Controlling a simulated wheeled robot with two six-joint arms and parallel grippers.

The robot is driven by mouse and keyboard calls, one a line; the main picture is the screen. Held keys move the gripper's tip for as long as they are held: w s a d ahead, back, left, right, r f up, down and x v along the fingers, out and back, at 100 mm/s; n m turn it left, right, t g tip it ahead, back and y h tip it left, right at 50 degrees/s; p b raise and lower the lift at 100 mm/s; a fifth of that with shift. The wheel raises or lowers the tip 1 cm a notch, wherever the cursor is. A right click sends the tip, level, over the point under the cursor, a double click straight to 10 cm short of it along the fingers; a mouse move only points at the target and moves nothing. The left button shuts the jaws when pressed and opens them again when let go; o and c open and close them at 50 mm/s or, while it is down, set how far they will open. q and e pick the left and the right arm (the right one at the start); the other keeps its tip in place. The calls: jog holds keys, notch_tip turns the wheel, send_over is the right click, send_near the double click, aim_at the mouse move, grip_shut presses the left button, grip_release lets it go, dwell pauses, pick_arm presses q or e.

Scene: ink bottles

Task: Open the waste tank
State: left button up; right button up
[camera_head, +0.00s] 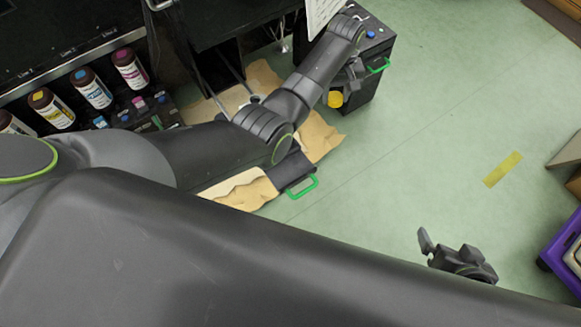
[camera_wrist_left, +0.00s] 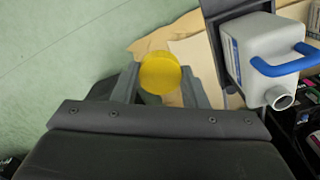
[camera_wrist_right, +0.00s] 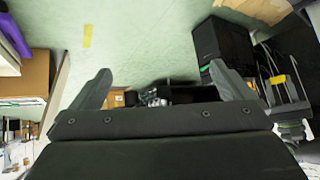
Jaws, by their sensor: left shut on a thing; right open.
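The waste tank (camera_wrist_left: 268,58) is a pale grey jug with a blue handle (camera_wrist_left: 285,60), seen at the right of the left wrist view. Its round spout (camera_wrist_left: 281,98) is bare, with no cap on it. My left gripper (camera_wrist_left: 160,82) is shut on a round yellow cap (camera_wrist_left: 160,73) and holds it apart from the spout, to its left. In the head view the left gripper (camera_head: 345,90) and cap (camera_head: 335,99) are beside a black box; my arm hides most of the tank. My right gripper (camera_head: 450,250) is open and empty over the floor.
A black box with a green handle (camera_head: 378,66) stands beside the left gripper. Brown cardboard (camera_head: 318,137) lies on the green floor. Ink bottles (camera_head: 92,90) line a shelf at left. A purple-edged cart (camera_head: 562,240) is at right. The middle floor is clear.

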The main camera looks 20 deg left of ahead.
pick_arm(q)
jog(key=s+a+f+n+p, duration=0.1)
jog(key=s+a+f+n, duration=0.15)
jog(key=s+f, duration=0.3)
pick_arm(e)
jog(key=s+a+f+g+p, duration=0.1)
jog(key=s+f+g+p, duration=0.1)
jog(key=s+f+g, duration=0.5)
pick_arm(q)
jog(key=n+b, duration=0.3)
send_over(290, 170)
notch_tip(290, 170, down, 8)
jog(key=shift+r, duration=0.1)
jog(key=shift+f, duration=0.8)
jog(key=shift+f+b, duration=0.3)
jog(key=shift+f, duration=0.15)
notch_tip(290, 170, down, 3)
jog(key=shift+r+b, duration=0.1)
jog(key=shift+b, duration=0.6)
pick_arm(e)
jog(key=w+d+r+t, duration=0.1)
jog(key=w+r+t, duration=0.8)
jog(key=w+r, duration=0.1)
jog(key=shift+d+r+t, duration=0.15)
jog(key=shift+r+t, duration=0.25)
jog(key=shift+r, duration=0.4)
